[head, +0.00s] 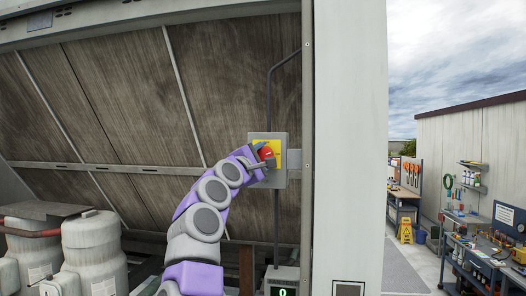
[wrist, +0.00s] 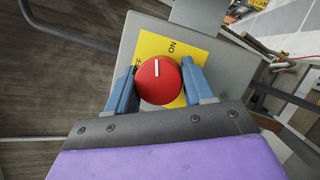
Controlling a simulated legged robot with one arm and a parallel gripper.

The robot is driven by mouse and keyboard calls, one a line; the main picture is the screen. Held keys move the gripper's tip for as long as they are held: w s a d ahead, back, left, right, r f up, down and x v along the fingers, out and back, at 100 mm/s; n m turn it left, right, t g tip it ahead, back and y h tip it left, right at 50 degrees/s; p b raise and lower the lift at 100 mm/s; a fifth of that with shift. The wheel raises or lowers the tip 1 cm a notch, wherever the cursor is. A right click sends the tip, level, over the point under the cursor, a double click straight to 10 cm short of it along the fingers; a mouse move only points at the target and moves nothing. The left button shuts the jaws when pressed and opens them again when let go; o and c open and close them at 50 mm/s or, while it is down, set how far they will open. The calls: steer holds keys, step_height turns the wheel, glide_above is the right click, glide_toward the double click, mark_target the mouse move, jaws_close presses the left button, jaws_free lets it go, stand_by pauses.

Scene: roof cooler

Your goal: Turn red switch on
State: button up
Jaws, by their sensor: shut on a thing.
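The red switch (head: 266,153) is a round knob on a yellow plate (head: 275,145), fixed to a grey box (head: 281,180). In the head view my gripper (head: 258,160) reaches the box from the lower left.
A conduit (head: 269,90) runs above the box, and a pale post (head: 348,150) stands right of it. White tanks (head: 93,250) are at lower left. A small unit with a green display (head: 282,290) sits below. A workbench (head: 485,255) and yellow floor sign (head: 405,231) are far right.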

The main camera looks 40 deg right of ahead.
steer(key=shift+d+f+m+g+y, duration=0.1)
steer(key=shift+m+g+y, duration=0.2)
steer(key=shift+m, duration=0.55)
steer(key=shift+d+f+m+g+y, duration=0.1)
steer(key=shift+m+g, duration=0.3)
steer(key=shift+m, duration=0.45)
steer(key=shift+a+f+m, duration=0.1)
steer(key=shift+m, duration=0.2)
steer(key=o, duration=0.7)
steer(key=shift+o, duration=1.4)
steer(key=shift+w+a+r, duration=0.1)
steer(key=shift+r, duration=0.1)
steer(key=shift+s+a+f+b, duration=0.15)
steer(key=shift+s+a+b, duration=0.1)
steer(key=shift+a+b, duration=0.2)
steer(key=b+v, duration=0.6)
steer(key=v, duration=1)
steer(key=shift+a, duration=0.25)
steer(key=shift+w, duration=0.1)
